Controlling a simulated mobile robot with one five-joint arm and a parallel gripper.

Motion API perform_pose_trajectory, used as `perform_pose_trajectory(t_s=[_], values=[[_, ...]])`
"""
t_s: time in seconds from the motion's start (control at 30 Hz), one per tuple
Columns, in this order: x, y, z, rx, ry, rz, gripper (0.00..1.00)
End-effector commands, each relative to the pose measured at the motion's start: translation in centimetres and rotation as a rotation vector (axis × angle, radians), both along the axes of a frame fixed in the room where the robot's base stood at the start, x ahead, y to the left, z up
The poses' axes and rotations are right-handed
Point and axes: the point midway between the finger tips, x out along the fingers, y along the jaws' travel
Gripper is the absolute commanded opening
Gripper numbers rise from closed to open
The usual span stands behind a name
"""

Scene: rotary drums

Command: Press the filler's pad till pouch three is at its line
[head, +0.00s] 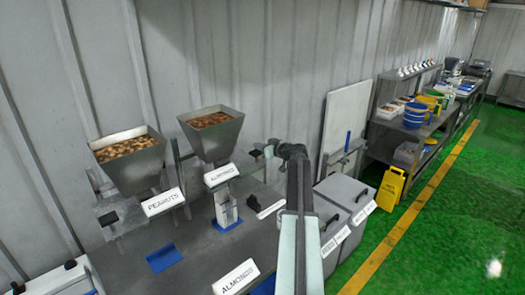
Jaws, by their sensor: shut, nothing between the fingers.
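Two fillers stand on a grey bench. The one labelled PEANUTS has a metal hopper (128,172) full of nuts at the left. The one labelled ALMONDS has a hopper (214,136) to its right. A small white and grey piece (226,208) stands upright below the ALMONDS label on a blue plate (228,226); I cannot tell whether it is a pouch, and no fill line can be made out. A black piece (268,210) lies to its right, perhaps a pad. My gripper (258,153) is shut and empty, raised above the bench right of the almond hopper.
A blue plate (163,257) lies bare on the bench (195,262) below the peanut filler. An ALMONDS sign (236,277) stands at the front. Grey lidded bins (345,192) and a yellow floor sign (390,188) stand right. The green floor beyond is clear.

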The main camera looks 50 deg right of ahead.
Motion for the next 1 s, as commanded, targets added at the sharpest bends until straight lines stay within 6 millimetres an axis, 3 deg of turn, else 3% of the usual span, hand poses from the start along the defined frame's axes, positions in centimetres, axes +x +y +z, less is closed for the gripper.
perform_pose_trajectory(t_s=[0.03,0.1,0.57,0.83,1.0], values=[[0.0,0.0,-1.3,0.0,0.0,0.0,0.0],[0.0,0.0,-1.7,0.0,0.0,0.0,0.0],[-0.1,-0.1,-1.9,0.001,0.0,-0.001,0.0],[-0.2,-0.1,-5.5,0.001,0.0,-0.001,0.0],[-0.2,-0.1,-5.6,-0.001,0.002,-0.001,0.0]])
